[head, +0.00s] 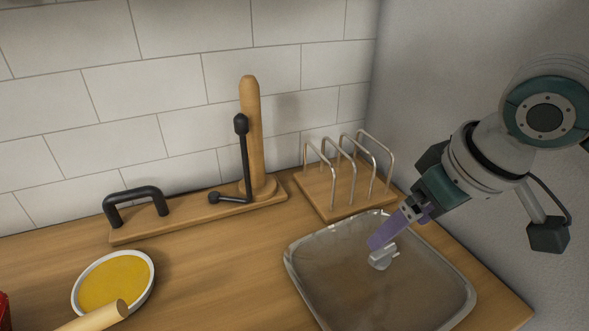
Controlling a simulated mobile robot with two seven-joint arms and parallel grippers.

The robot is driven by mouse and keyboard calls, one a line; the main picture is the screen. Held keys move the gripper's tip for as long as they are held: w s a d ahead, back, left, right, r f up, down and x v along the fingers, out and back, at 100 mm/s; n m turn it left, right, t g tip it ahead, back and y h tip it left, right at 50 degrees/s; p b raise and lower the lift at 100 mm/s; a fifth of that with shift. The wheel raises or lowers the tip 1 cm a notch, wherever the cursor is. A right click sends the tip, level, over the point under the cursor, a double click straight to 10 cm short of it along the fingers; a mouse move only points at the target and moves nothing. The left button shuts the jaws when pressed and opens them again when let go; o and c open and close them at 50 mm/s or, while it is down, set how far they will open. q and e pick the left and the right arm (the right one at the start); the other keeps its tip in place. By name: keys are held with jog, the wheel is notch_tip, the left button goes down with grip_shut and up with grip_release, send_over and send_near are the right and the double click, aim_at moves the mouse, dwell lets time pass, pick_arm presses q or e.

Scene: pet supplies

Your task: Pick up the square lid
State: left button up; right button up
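The square lid (340,277) is a see-through, glass-like square with rounded corners and a pale rim. It lies on the wooden counter at the lower right, its near part cut off by the picture's bottom edge. A small clear grip (383,257) stands up from it. My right gripper (382,240), with purple fingers, reaches in from the right and points down at this grip. The fingertips overlap the grip in the picture. They show edge-on, so their gap and any contact are hidden. My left gripper is not in view.
A wooden rack with metal loops (330,190) stands just behind the lid. A wooden board with a black handle and upright post (251,130) lies along the tiled wall. A yellow-filled white dish (115,280) is at left. The counter between dish and lid is clear.

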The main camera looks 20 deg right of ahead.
aim_at(384, 249)
jog(key=f, duration=0.2)
jog(key=shift+w+a+f, duration=0.2)
jog(key=shift+a+f, duration=0.05)
jog(key=shift+f, duration=0.15)
jog(key=shift+d+b+x, duration=0.15)
jog(key=shift+b+x, duration=0.25)
jog(key=shift+x, duration=1.05)
jog(key=shift+d+b+x, duration=0.2)
jog(key=shift+b+x, duration=0.2)
jog(key=shift+x, duration=1.05)
grip_shut()
jog(key=shift+r, duration=0.1)
